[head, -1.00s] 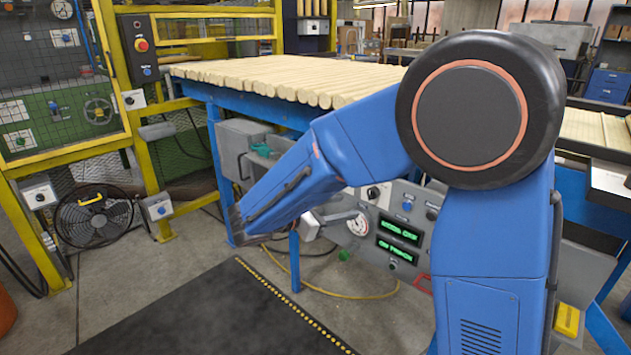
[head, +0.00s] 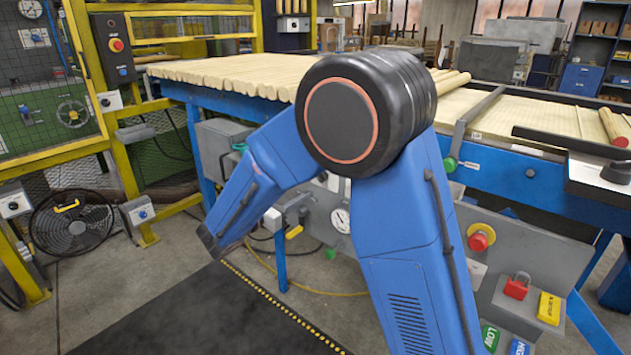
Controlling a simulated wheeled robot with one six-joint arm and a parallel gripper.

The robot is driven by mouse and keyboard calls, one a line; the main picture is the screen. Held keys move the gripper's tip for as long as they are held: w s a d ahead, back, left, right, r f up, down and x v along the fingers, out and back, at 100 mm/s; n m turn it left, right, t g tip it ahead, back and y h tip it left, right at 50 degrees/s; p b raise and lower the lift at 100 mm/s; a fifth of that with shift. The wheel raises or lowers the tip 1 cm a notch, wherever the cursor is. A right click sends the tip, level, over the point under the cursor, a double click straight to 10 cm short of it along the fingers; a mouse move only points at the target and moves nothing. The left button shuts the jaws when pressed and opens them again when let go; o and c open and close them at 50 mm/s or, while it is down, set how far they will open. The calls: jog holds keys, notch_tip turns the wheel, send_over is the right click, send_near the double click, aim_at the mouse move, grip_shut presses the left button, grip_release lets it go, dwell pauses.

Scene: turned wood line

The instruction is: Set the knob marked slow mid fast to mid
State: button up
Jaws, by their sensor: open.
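No knob with readable slow, mid and fast marks shows in the head view. A dark knob (head: 617,171) stands on a pale grey box at the right edge, cut off by the frame; I cannot read its marks. Small black knobs sit on white boxes on the yellow frame, one higher up (head: 105,101) and one at the far left (head: 13,205); their marks are too small to read. My blue arm covers much of the grey machine panel under the table. My forearm points down and left, and my gripper's fingers do not show.
A blue-framed table (head: 185,95) bears wooden rods. A fan (head: 73,223) stands left. The dark mat (head: 190,315) is clear.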

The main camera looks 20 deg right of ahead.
aim_at(319, 180)
jog(key=x, duration=0.9)
jog(key=shift+d, duration=0.2)
jog(key=c, duration=1.1)
jog(key=shift+o, duration=0.2)
jog(key=shift+m, duration=0.4)
jog(key=m, duration=1)
jog(key=shift+f+m, duration=0.1)
jog(key=shift+m, duration=0.3)
